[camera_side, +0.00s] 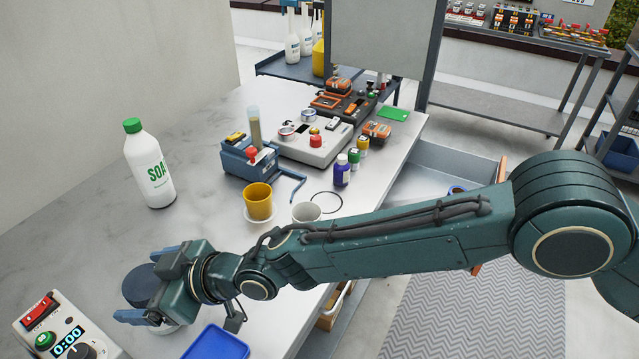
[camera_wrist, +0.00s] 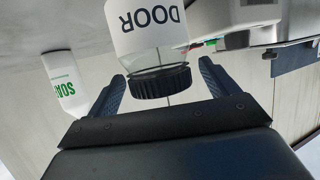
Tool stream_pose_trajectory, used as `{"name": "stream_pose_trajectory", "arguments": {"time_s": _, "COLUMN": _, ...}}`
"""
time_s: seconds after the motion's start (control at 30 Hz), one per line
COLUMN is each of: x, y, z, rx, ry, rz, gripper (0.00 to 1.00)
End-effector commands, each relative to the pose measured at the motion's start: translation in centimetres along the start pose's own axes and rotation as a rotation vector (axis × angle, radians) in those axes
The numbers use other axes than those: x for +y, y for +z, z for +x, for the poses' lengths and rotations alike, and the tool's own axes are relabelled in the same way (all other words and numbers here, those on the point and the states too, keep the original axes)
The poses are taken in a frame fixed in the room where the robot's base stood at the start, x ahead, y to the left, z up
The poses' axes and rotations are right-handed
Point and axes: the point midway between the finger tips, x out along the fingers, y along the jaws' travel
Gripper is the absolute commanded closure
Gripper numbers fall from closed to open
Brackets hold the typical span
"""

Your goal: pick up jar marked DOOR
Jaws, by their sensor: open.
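The jar marked DOOR (camera_wrist: 150,28) shows in the wrist view with a white body, upside-down dark lettering and a ribbed black lid. Its lid lies between the two fingers of my gripper (camera_wrist: 167,80), with a gap on each side. In the side view my gripper (camera_side: 134,285) is open at the lower left, one finger on either side of a dark round lid (camera_side: 141,289). Most of the jar's body is hidden there by the lid and my gripper; I cannot see the lettering in that view.
A white SOAP bottle (camera_side: 149,165) with a green cap stands behind. A timer box (camera_side: 58,333) is at the lower left and a blue tray (camera_side: 215,345) at the front. A yellow cup (camera_side: 258,202) and a white cup (camera_side: 306,212) stand beyond my wrist. The left counter is mostly clear.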

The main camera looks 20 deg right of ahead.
Motion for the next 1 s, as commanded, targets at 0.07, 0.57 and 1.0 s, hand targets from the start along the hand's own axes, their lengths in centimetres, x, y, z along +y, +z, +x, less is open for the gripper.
{"name": "stream_pose_trajectory", "arguments": {"time_s": 0.07, "x": 0.0, "y": 0.0, "z": 0.0, "rx": 0.000, "ry": 0.000, "rz": 0.000, "gripper": 0.18}}
{"name": "stream_pose_trajectory", "arguments": {"time_s": 0.57, "x": 0.0, "y": -0.1, "z": 0.0, "rx": 0.001, "ry": 0.000, "rz": 0.000, "gripper": 0.76}}
{"name": "stream_pose_trajectory", "arguments": {"time_s": 1.0, "x": 0.0, "y": -2.7, "z": -1.1, "rx": 0.004, "ry": 0.000, "rz": -0.001, "gripper": 0.76}}
